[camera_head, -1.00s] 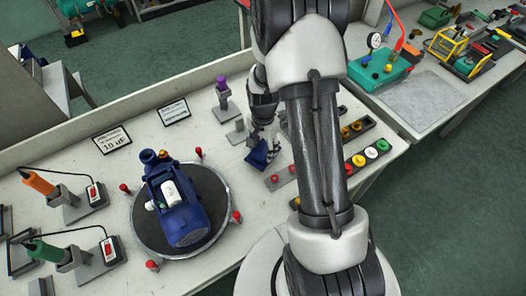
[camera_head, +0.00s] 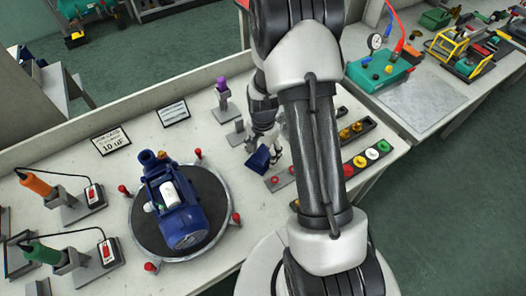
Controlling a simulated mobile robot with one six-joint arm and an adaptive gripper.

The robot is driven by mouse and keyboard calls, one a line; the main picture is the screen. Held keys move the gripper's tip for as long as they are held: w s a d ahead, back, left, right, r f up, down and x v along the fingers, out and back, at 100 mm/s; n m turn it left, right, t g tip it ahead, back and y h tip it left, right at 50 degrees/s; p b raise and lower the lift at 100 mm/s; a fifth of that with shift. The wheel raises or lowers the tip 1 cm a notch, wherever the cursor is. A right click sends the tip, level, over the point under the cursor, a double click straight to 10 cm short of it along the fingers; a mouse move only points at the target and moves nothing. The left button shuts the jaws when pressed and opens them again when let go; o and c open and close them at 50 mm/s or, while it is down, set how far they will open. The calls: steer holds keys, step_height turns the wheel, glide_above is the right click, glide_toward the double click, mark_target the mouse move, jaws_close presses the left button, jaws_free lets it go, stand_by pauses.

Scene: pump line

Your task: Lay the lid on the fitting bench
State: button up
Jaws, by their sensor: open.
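My gripper (camera_head: 270,146) is open, just above and right of the lid, and partly hidden by my arm. A blue pump (camera_head: 178,205) with a white cylinder (camera_head: 170,194) in its open box sits on the round dark turntable (camera_head: 214,192).
Orange (camera_head: 37,184) and green (camera_head: 40,252) drivers stand in holders at left. A purple-topped tool (camera_head: 221,85) stands behind the gripper. A row of coloured caps (camera_head: 372,153) is at right. Red-topped posts ring the turntable. Bare bench lies between turntable and lid.

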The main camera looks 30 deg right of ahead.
step_height(320, 180, up, 12)
steer(key=p, duration=0.4)
step_height(320, 180, up, 10)
steer(key=n+t, duration=0.1)
steer(key=n, duration=0.2)
glide_above(263, 154)
steer(key=s+a, duration=0.2)
steer(key=a, duration=0.2)
steer(key=s+a+r+n+t, duration=0.1)
steer(key=s+a+r+n, duration=0.3)
steer(key=s+r, duration=0.3)
steer(key=s+a+r+n+t, duration=0.2)
steer(key=s+a+r+n, duration=0.2)
steer(key=s, duration=0.6)
step_height(263, 154, up, 3)
steer(key=shift+s+a+f+n+t, duration=0.15)
steer(key=shift+s+n+t, duration=0.15)
steer(key=shift+n, duration=0.8)
